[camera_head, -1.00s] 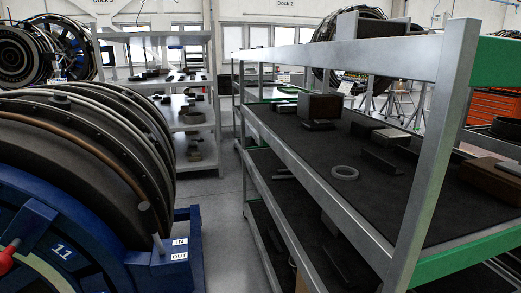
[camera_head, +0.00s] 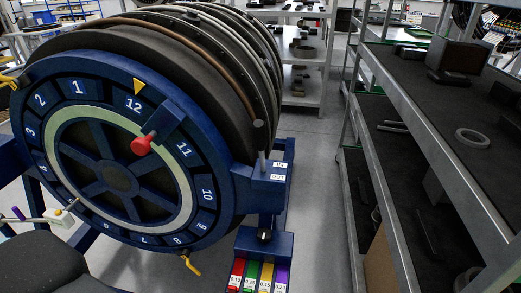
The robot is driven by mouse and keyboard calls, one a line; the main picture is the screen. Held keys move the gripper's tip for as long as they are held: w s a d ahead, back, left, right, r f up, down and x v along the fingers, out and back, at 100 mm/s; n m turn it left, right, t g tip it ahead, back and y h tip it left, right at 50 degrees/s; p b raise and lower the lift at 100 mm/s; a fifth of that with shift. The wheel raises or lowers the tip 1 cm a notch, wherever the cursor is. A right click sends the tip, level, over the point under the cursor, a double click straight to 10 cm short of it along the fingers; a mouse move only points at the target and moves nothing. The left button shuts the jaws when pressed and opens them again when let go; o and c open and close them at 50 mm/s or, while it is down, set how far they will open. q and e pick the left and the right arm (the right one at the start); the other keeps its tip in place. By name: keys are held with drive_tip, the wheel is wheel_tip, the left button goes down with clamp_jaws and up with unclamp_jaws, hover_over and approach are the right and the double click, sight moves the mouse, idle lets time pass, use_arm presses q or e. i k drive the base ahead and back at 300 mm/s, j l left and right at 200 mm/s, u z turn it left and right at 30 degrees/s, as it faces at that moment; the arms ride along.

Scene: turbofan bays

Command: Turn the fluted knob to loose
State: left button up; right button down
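A small dark knob (camera_head: 264,236) with a pale mark sits on a blue box (camera_head: 250,246) at the lower right of the engine. It may be the fluted knob, but its fluting and any loose marking are too small to make out. A red ball knob (camera_head: 141,146) stands out from the numbered blue ring (camera_head: 207,192) on the engine's front, near 12 and 11. Neither of my grippers is in view.
Coloured tabs in red, green, yellow and purple (camera_head: 258,275) lie below the blue box. A grey metal shelf (camera_head: 440,155) with dark parts and a grey ring (camera_head: 472,138) stands at the right. Floor (camera_head: 318,200) between engine and shelf is clear. A yellow hook (camera_head: 190,264) hangs below the ring.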

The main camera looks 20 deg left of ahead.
sight(265, 234)
drive_tip(key=k+j+u, duration=0.4)
drive_tip(key=j, duration=0.2)
drive_tip(key=k+j+u, duration=0.2)
drive_tip(key=j, duration=0.15)
drive_tip(key=j+u, duration=0.2)
drive_tip(key=j, duration=0.15)
drive_tip(key=k+j+u, duration=0.2)
drive_tip(key=j, duration=0.2)
drive_tip(key=z, duration=0.45)
drive_tip(key=i+z, duration=0.15)
drive_tip(key=z, duration=0.7)
drive_tip(key=i+z, duration=0.15)
drive_tip(key=z, duration=0.7)
drive_tip(key=i+j, duration=0.05)
